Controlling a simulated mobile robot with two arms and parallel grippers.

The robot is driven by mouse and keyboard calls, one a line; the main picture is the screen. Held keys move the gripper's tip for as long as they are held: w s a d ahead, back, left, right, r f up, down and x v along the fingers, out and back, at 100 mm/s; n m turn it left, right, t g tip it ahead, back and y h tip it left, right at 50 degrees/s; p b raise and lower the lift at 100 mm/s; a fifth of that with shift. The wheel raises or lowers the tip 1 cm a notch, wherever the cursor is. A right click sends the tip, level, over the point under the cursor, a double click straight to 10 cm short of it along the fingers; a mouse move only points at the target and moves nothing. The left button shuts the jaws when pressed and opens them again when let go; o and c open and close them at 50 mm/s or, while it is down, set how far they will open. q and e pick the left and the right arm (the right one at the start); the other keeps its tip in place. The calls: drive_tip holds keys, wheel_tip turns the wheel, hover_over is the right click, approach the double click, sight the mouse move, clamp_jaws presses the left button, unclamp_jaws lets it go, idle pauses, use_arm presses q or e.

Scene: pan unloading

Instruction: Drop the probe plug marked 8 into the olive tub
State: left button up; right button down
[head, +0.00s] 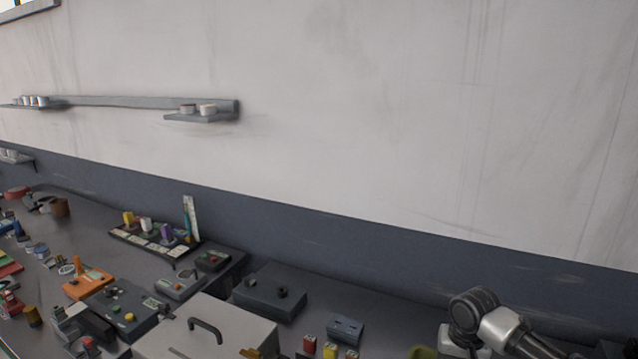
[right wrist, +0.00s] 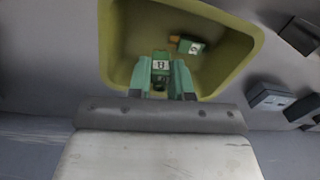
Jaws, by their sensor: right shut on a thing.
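The probe plug marked 8 (right wrist: 160,66) is green with a white label, and it shows in the right wrist view. My right gripper (right wrist: 162,80) is shut on it and holds it over the olive tub (right wrist: 117,45). The near wall of the tub is partly hidden by my gripper. Another green plug (right wrist: 190,46) with a marked white label and an orange end lies inside the tub. In the head view only a bit of the olive tub (head: 423,352) shows at the bottom edge, beside my right arm. My left gripper is not in view.
A dark grey box (head: 270,292) and a smaller blue-grey box (head: 345,330) stand on the bench left of the tub. Red and yellow plugs (head: 330,350) are near the bottom edge. A light grey case with a handle (head: 205,330) is further left.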

drive_tip(key=c, duration=0.9)
unclamp_jaws()
drive_tip(key=shift+c, duration=0.2)
drive_tip(key=shift+r, duration=0.1)
drive_tip(key=r, duration=0.5)
drive_tip(key=r+b, duration=0.1)
drive_tip(key=r, duration=0.4)
drive_tip(key=shift+d+r+b, duration=0.2)
drive_tip(key=shift+r+b, duration=0.1)
drive_tip(key=shift+r, duration=0.15)
